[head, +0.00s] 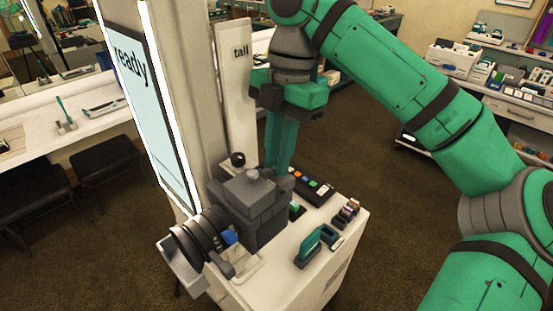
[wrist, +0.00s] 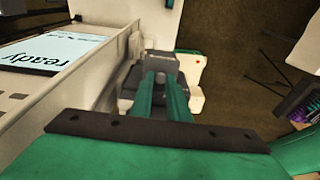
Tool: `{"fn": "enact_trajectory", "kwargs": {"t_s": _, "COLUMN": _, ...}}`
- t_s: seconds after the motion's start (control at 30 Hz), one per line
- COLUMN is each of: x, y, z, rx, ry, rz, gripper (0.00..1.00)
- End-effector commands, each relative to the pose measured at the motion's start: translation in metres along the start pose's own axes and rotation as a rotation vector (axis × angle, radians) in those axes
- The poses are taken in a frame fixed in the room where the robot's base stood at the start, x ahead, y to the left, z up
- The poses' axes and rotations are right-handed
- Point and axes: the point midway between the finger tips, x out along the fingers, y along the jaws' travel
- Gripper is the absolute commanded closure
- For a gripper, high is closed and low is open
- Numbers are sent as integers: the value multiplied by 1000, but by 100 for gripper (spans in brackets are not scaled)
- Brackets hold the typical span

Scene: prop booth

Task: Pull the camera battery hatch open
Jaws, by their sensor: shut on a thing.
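A dark grey camera (head: 250,205) with a large lens stands on the white stand beside the lit "ready" screen in the head view. My gripper (head: 277,172) points down at the camera's back right side, its green fingers close together. In the wrist view, the two fingers (wrist: 163,112) reach to the grey camera body (wrist: 158,62) and overlap it. The fingers are shut on part of the camera there, which fits the battery hatch. The hatch itself is hidden by the fingers and the camera body, so I cannot tell its angle.
The white stand top (head: 285,270) also holds a green stapler-like item (head: 312,245), several small items and a dark button panel (head: 312,186). The screen (head: 150,95) rises close on the left. Open carpet (head: 375,200) lies to the right.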

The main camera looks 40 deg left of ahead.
Motion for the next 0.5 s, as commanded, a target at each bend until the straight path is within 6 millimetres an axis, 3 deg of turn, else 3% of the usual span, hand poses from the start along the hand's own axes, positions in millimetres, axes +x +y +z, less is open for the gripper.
{"fn": "enact_trajectory", "kwargs": {"t_s": 0.5, "x": -6, "y": -1, "z": 38, "rx": 10, "ry": 466, "rz": 0, "gripper": 100}}
